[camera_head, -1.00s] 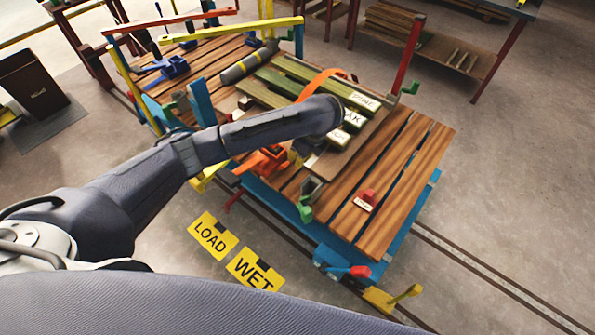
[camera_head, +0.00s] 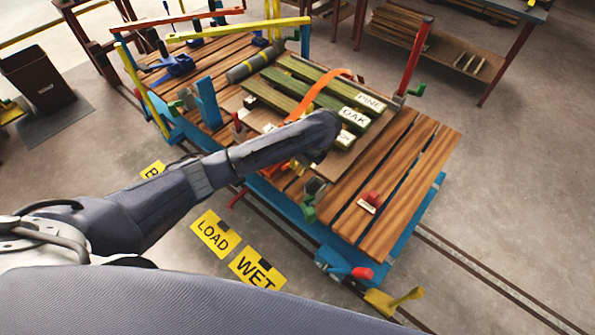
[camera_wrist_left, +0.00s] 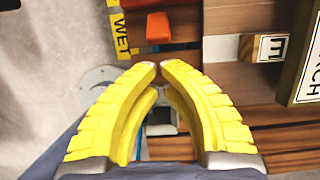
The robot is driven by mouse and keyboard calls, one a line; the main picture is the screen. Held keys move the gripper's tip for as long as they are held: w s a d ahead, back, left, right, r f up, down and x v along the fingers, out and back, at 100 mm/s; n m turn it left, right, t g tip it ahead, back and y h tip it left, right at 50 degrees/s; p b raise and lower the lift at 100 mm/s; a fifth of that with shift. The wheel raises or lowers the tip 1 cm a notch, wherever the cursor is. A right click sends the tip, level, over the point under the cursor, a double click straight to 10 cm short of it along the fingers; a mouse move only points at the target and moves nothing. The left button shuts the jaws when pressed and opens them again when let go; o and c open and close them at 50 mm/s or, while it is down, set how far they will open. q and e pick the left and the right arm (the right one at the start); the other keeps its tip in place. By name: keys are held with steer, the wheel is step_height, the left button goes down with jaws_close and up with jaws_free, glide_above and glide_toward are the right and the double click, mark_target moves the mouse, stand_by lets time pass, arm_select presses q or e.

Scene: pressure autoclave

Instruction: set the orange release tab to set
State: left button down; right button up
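An orange block (camera_wrist_left: 158,27), which looks like the release tab, shows at the top middle of the left wrist view, beyond the fingertips and apart from them. I cannot read its setting. My left gripper (camera_wrist_left: 160,67) has yellow fingers whose tips nearly meet, with nothing seen between them. In the head view my left arm reaches over the near edge of the slatted cart and hides most of that area. A little yellow and orange (camera_head: 297,165) shows just below the arm's end. My right gripper is not in view.
Stacked green boards (camera_head: 305,92) labelled PINE and OAK lie on the wooden cart deck (camera_head: 400,190), under an orange strap (camera_head: 320,92). A red-tipped lever (camera_head: 361,272) and yellow pedal (camera_head: 393,301) stick out at the near corner. Yellow LOAD (camera_head: 215,233) and WET (camera_head: 256,268) signs lie on the floor.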

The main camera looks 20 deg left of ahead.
mark_target(287, 166)
arm_select(q)
steer(key=shift+x, duration=2.25)
steer(key=shift+w+a+r+g+h, duration=0.2)
steer(key=shift+a+r+g+h, duration=0.2)
steer(key=shift+h, duration=0.4)
steer(key=shift+w+a+r+h, duration=0.1)
steer(key=shift+a+r+h, duration=0.15)
steer(key=shift+r+h, duration=0.2)
steer(key=shift+w+a+r+g+h, duration=0.2)
steer(key=shift+a+r+g+h, duration=0.2)
steer(key=shift+h, duration=0.45)
steer(key=shift+w+a+r+g+h, duration=0.25)
steer(key=shift+a+g+h, duration=0.2)
steer(key=shift+h, duration=0.35)
steer(key=shift+s, duration=0.1)
steer(key=shift+r, duration=0.25)
steer(key=shift+r, duration=0.55)
